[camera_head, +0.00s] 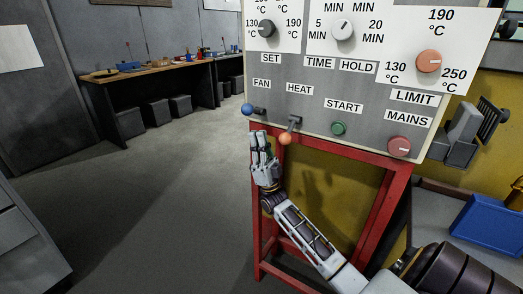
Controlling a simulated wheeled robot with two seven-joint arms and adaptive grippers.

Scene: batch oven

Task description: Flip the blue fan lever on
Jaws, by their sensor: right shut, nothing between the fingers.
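The blue fan lever (248,109) is at the lower left edge of the grey control panel (310,95), under the FAN label. Its blue ball sticks out to the left of its dark base. The orange-tipped heat lever (286,138) is to its right, angled down and left. My right gripper (258,138) is shut and empty, pointing up just below the fan lever and left of the heat lever's ball. It appears apart from the blue ball, though the depth between them is hard to tell. My left gripper is not in view.
A green start button (338,128) and a red mains knob (399,146) are on the panel's lower right. A red frame (376,212) carries the panel. A blue bin (491,226) is at the right. The floor (180,190) left of the frame is clear.

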